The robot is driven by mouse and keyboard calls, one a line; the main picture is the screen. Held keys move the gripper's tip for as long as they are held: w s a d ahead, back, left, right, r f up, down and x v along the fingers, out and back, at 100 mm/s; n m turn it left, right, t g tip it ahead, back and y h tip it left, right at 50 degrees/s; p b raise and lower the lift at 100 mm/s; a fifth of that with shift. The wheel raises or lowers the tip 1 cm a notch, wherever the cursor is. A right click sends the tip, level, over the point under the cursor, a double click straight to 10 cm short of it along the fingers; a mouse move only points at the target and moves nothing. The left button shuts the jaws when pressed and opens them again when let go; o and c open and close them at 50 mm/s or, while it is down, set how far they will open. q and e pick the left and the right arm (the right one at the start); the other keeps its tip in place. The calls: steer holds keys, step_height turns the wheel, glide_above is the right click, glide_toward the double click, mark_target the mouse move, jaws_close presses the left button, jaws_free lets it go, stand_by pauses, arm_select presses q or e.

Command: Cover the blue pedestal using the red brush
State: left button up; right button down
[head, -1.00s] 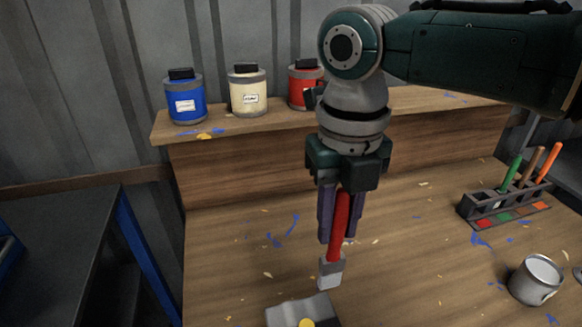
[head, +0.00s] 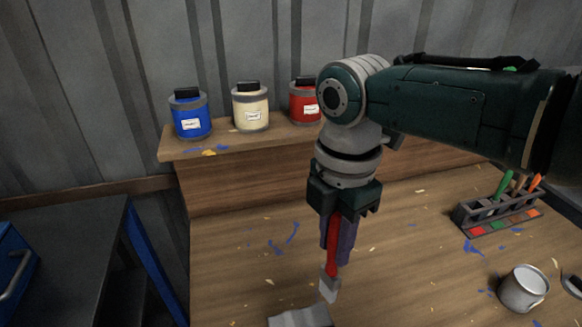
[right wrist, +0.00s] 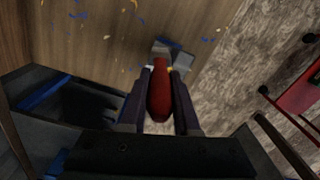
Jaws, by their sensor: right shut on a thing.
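My right gripper (head: 337,240) is shut on the red brush (head: 331,262) and holds it upright above the wooden workbench, with its pale bristle end pointing down. The right wrist view also shows the red handle (right wrist: 159,98) between the two fingers. Below the brush, a grey block (head: 300,317) is cut off by the bottom edge of the head view. My left gripper is not in view.
A blue can (head: 190,115), a cream can (head: 250,107) and a red can (head: 304,102) stand on the raised shelf (head: 225,145). A brush rack (head: 497,211) and a metal cup (head: 523,289) stand at the right. The bench middle is mostly clear.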

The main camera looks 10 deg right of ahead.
steer(key=m, duration=0.3)
steer(key=shift+a, duration=0.1)
steer(key=s+a, duration=0.2)
steer(key=a, duration=0.6)
steer(key=shift+a+f+b, duration=0.2)
steer(key=shift+a+b, duration=0.2)
